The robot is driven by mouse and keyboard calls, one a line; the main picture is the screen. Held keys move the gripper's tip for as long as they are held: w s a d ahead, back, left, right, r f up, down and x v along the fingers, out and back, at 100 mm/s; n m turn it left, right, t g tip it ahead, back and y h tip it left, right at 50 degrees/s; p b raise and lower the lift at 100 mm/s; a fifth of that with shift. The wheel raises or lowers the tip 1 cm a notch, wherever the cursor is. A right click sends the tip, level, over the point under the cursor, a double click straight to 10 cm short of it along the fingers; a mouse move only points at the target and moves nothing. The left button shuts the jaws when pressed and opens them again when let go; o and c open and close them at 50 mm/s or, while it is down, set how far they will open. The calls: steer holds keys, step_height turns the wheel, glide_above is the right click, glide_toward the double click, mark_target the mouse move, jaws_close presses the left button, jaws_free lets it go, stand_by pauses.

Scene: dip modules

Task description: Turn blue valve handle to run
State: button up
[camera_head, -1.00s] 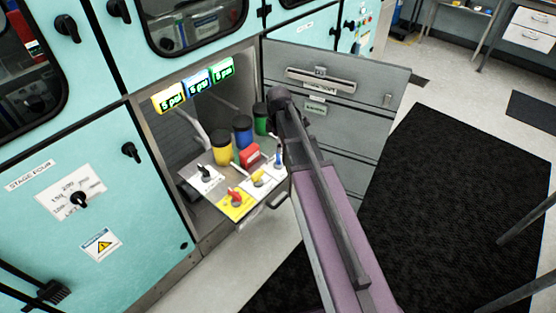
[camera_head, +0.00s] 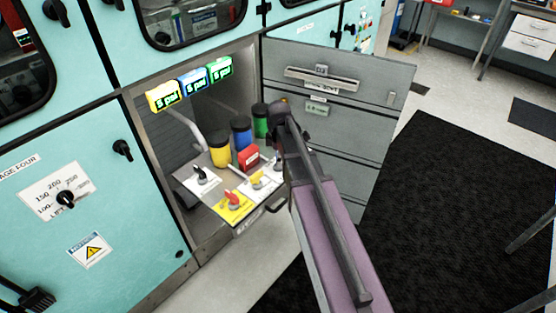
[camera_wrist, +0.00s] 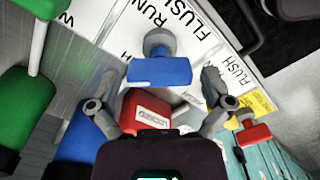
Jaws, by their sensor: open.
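The blue valve handle (camera_wrist: 160,70) shows in the wrist view on a grey stem above a white panel lettered RUN and FLUSH. It lies between and just beyond the fingertips of my gripper (camera_wrist: 160,85), which is open with one finger on each side. I cannot tell whether either finger touches it. In the head view my arm hides most of the blue handle, and my gripper (camera_head: 280,150) is over the right end of the pulled-out valve tray (camera_head: 242,222).
A red box (camera_head: 249,158), a yellow canister (camera_head: 219,150), a blue canister (camera_head: 242,132) and a green canister (camera_head: 261,120) stand behind the handles. The open grey door (camera_head: 350,75) is at right.

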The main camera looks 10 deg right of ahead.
stand_by(0.3)
steer(key=c, duration=1)
steer(key=shift+o, duration=0.2)
steer(key=shift+m, duration=0.4)
steer(key=m, duration=0.8)
steer(key=shift+f, duration=0.1)
steer(key=shift+s, duration=0.1)
